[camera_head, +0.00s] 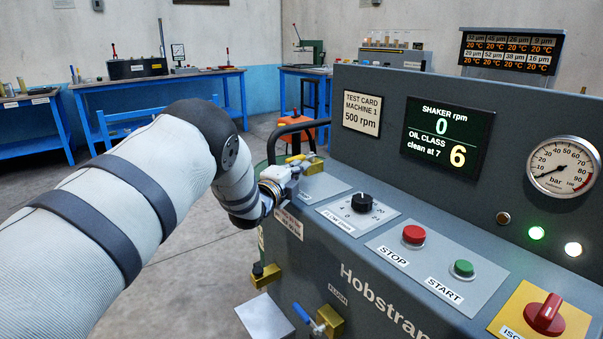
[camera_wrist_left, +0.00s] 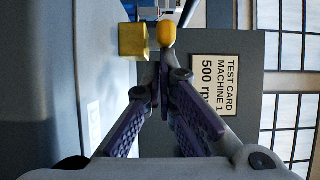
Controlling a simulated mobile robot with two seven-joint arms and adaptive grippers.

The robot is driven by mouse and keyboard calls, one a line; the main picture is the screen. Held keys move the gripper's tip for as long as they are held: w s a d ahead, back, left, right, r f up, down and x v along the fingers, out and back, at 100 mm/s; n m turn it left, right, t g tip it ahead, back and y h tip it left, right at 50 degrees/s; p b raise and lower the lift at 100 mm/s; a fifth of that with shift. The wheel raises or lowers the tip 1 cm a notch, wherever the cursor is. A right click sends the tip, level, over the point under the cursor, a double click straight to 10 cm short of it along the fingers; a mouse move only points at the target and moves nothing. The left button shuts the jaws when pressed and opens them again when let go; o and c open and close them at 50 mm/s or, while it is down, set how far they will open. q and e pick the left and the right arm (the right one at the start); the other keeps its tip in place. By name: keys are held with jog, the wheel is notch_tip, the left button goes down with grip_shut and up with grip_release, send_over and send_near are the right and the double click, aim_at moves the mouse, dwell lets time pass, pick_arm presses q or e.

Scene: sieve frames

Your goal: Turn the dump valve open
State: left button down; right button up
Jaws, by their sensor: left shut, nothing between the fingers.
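A brass valve block (camera_head: 313,166) with a yellow-tipped lever (camera_head: 296,158) sits at the far left end of the machine's top. I cannot read a label naming it as the dump valve. In the left wrist view the brass block (camera_wrist_left: 133,41) and the rounded yellow lever end (camera_wrist_left: 166,35) show just beyond the fingertips. My left gripper (camera_head: 296,168) is shut and empty, right by this lever; its fingertips (camera_wrist_left: 162,72) meet just short of the yellow end. I cannot tell whether they touch it. My right gripper is not in view.
The grey machine (camera_head: 400,110) fills the right, with a STOP button (camera_head: 414,234), START button (camera_head: 463,268) and red isolator (camera_head: 545,313). Lower brass valves have a black-tipped lever (camera_head: 258,269) and a blue lever (camera_head: 303,314). A dark rail (camera_head: 272,140) curves behind my gripper.

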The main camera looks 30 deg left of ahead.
pick_arm(q)
jog(key=shift+a, duration=0.35)
dwell(0.4)
